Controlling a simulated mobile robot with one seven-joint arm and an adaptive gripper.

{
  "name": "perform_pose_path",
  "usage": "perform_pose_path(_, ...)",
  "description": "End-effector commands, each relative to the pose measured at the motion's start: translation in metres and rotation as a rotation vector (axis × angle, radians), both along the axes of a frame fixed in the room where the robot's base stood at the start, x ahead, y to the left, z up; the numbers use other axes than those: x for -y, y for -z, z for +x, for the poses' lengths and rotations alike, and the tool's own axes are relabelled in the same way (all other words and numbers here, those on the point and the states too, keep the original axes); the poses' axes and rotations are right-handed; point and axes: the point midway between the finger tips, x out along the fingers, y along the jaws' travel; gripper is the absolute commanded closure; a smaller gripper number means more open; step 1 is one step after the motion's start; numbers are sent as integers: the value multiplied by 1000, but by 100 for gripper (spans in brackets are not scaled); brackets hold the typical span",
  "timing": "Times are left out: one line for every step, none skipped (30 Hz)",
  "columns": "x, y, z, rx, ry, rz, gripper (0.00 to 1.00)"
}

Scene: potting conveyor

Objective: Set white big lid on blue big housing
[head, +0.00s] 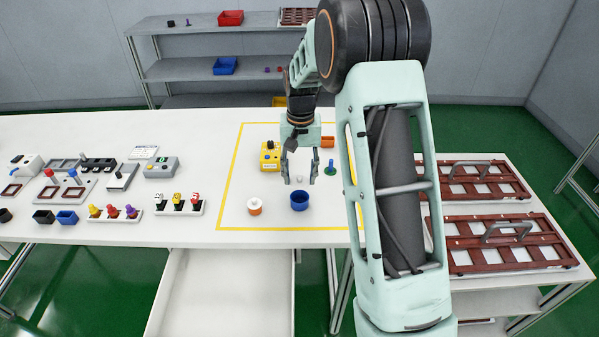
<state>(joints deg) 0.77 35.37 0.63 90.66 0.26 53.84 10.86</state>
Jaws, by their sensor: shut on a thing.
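The blue big housing (300,202) stands upright on the white table inside the yellow-outlined area, its open top facing up. My gripper (299,179) is above and just behind it in the head view, pointing down. Its two fingers are spread apart and shut on a pale thing, the white big lid (299,181). The lid blends with the white table, so its outline is hard to make out. The lid appears apart from the housing; the exact height between them cannot be told from this one view.
An orange housing with a white top (255,208) stands left of the blue one. Racks of coloured parts (180,205) fill the table's left. An open drawer (222,290) is below the front edge.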

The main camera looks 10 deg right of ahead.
Motion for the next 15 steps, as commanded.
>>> perform_pose_path(0, 0, 0, 1, 0, 3, 68)
perform_pose_path(0, 0, 0, 1, 0, 4, 68)
perform_pose_path(0, 1, 0, 1, 0, 3, 68)
perform_pose_path(0, 2, 0, 1, 0, 3, 68)
perform_pose_path(0, 3, 0, 1, 0, 3, 68)
perform_pose_path(0, 5, 0, 0, 0, 3, 68)
perform_pose_path(0, 6, -1, 0, 0, 3, 68)
perform_pose_path(0, 8, -1, 0, 0, 3, 68)
perform_pose_path(0, 10, -1, 0, 0, 3, 68)
perform_pose_path(0, 12, -1, 0, 0, 3, 68)
perform_pose_path(0, 14, -1, -1, 0, 3, 68)
perform_pose_path(0, 17, -1, -1, 0, 3, 68)
perform_pose_path(0, 19, -1, -1, 0, 3, 68)
perform_pose_path(0, 22, -1, -1, 0, 3, 68)
perform_pose_path(0, 25, -1, -1, 0, 3, 68)
